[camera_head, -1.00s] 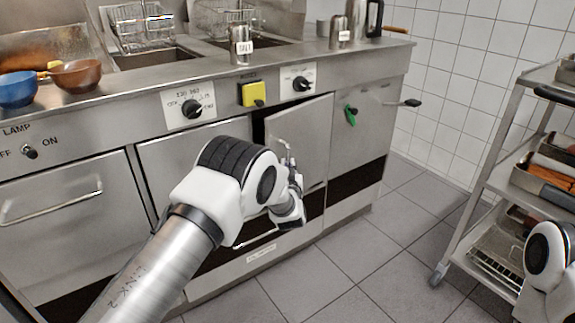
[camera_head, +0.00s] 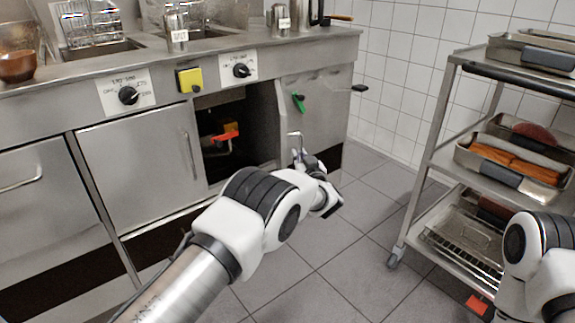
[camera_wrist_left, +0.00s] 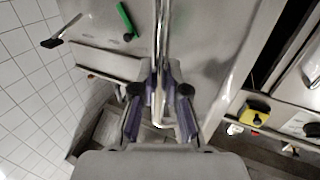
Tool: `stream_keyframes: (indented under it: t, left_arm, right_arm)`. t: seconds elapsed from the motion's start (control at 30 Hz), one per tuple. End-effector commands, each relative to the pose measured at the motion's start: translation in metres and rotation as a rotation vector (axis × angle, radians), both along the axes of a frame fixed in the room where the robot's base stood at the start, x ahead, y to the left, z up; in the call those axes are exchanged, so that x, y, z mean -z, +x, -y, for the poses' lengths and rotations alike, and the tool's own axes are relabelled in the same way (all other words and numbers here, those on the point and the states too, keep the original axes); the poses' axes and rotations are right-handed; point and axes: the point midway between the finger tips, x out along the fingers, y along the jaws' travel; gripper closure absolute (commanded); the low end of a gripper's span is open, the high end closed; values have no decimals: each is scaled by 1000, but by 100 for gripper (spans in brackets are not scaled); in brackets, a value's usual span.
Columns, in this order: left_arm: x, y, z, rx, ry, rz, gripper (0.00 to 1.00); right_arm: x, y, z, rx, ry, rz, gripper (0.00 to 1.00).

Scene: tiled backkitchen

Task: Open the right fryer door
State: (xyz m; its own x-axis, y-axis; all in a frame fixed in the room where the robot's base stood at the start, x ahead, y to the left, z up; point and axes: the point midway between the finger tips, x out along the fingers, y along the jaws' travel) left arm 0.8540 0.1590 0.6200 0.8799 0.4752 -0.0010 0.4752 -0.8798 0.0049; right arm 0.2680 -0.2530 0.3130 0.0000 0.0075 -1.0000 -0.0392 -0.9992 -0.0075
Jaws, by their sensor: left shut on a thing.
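The right fryer door, a plain grey steel panel (camera_wrist_left: 205,65), fills the middle of the left wrist view. It stands swung outward from the fryer cabinet, whose dark inside (camera_head: 255,125) is exposed in the head view. There the door is hard to tell apart from the steel panel beside it. My left gripper (camera_head: 318,185) is shut on the door's metal bar handle (camera_head: 296,142). In the left wrist view the handle (camera_wrist_left: 162,45) runs between the fingers of the gripper (camera_wrist_left: 160,110). Only a link of my right arm shows; the right gripper is out of view.
A red valve handle (camera_head: 226,136) sits inside the cabinet. A green lever (camera_head: 298,102) and a black lever (camera_head: 359,88) are to its right. A steel trolley (camera_head: 415,190) with trays stands at right. Tiled floor (camera_head: 340,255) lies free between fryer and trolley.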

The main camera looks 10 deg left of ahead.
Motion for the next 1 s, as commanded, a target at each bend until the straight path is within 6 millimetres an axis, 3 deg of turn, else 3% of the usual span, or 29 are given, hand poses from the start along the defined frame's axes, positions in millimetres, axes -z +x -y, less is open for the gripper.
stream_keyframes:
  t: [0.03, 0.3, 0.83, 0.9, 0.93, 1.0]
  left_arm:
    - [5, 2, 5, -14, -3, 3, 100]
    - [3, 11, 18, -78, -1, 1, 100]
    - [0, 13, 21, -96, 1, 0, 100]
    - [0, 13, 20, -96, 1, 0, 69]
    - [0, 13, 20, -96, 1, 0, 61]
    - [0, 13, 21, -96, 1, 0, 61]
  right_arm:
    - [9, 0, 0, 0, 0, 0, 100]
    - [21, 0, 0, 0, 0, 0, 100]
    - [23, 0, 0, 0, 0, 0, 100]
    - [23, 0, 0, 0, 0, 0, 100]
    - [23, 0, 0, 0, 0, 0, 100]
    - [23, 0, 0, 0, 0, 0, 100]
